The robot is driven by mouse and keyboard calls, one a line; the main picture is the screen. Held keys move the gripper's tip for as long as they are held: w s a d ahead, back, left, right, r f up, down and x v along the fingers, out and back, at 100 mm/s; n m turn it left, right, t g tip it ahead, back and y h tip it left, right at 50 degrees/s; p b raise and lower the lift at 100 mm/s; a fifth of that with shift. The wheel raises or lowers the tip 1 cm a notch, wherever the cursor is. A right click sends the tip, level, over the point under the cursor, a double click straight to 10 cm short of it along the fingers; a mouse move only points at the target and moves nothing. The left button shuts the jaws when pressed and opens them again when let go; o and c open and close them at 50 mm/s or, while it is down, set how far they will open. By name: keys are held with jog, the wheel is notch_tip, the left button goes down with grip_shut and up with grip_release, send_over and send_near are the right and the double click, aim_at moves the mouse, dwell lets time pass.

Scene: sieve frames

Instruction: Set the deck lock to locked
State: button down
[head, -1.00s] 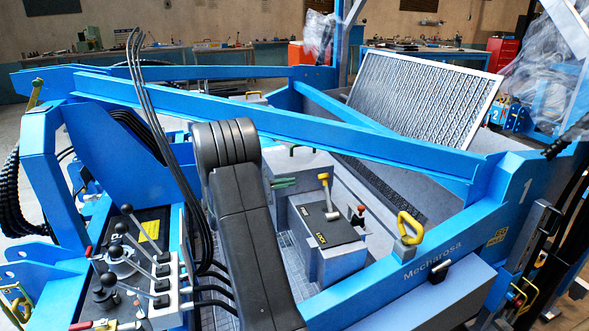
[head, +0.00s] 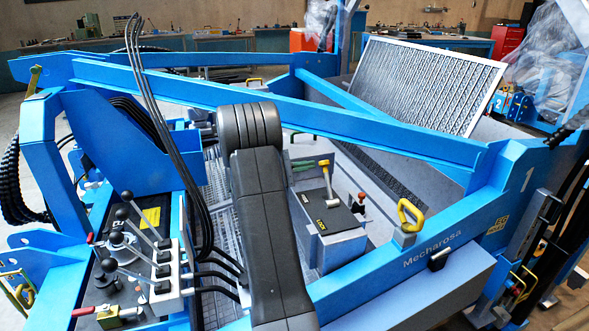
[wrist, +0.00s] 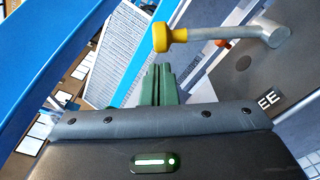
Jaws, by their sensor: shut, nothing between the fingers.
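The deck lock is a grey box with a black top plate (head: 335,217), right of my arm in the head view. It has a lever with a grey rod and a yellow knob (head: 324,164). The plate's near-left edge carries two small labels; the nearer seems to read LOCK (head: 321,225). The lever stands up from its pivot, with its knob toward the far side. In the wrist view the knob (wrist: 168,38) is just beyond my gripper's green fingers (wrist: 158,85), which are shut and empty. A label ending in EE (wrist: 268,99) shows there. I cannot tell whether fingers and knob touch.
A small red-tipped lever (head: 362,197) stands right of the box. A yellow handle (head: 410,213) sits on the blue frame nearer the right. A long blue beam (head: 280,110) crosses behind the box. Black-knobbed levers (head: 135,235) stand left of my arm.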

jog(key=shift+x, duration=1.65)
jog(key=shift+s+b, duration=0.1)
jog(key=shift+b, duration=0.25)
